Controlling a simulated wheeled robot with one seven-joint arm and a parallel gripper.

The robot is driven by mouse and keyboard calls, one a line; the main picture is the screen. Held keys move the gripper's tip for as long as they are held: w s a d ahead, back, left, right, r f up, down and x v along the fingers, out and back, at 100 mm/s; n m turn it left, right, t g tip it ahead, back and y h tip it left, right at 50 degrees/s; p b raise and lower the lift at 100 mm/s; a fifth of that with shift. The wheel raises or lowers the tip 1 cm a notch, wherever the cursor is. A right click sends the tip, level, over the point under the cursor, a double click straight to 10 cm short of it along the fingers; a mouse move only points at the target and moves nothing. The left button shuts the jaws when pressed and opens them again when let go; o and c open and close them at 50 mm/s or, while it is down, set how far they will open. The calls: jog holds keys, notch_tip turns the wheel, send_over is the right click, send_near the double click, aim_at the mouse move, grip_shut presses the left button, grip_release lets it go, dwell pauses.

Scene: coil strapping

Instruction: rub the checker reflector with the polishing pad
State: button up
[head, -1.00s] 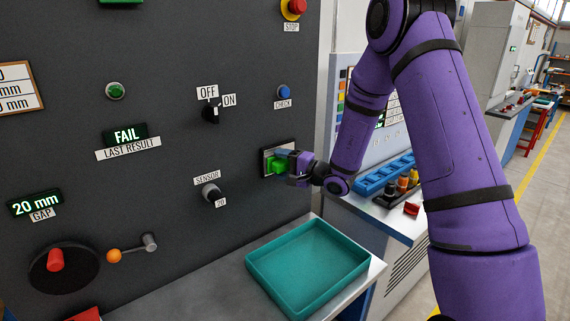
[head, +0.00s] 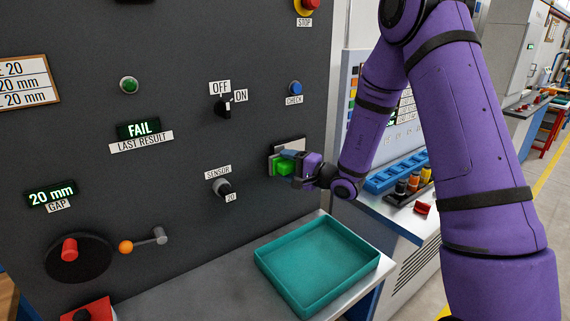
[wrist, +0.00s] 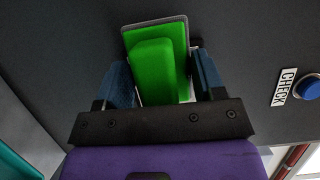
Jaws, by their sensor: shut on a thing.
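My gripper (head: 293,169) is shut on a green polishing pad (head: 284,168), with its fingers on either side of the pad. In the wrist view the pad (wrist: 155,72) is a raised green block on a wider green base with a grey edge. The pad is held at the checker reflector (head: 290,146), a pale plate on the dark upright panel. Most of the reflector is hidden behind the pad and gripper. The pad looks to be against its face, but firm contact cannot be told.
An empty teal tray (head: 351,243) stands on the bench below. The blue CHECK button (head: 295,88) is above the reflector; the sensor knob (head: 222,187) is to its left. Displays read FAIL (head: 139,129) and 20 mm (head: 51,194). A blue rack (head: 396,172) lies at right.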

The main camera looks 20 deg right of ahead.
aim_at(292, 169)
jog(key=shift+s+d, duration=0.3)
jog(key=shift+s, duration=0.65)
jog(key=shift+s+d, duration=0.3)
jog(key=shift+s, duration=0.65)
jog(key=shift+s+d, duration=0.25)
jog(key=shift+s, duration=0.5)
jog(key=shift+s+d, duration=0.25)
jog(key=shift+s, duration=0.45)
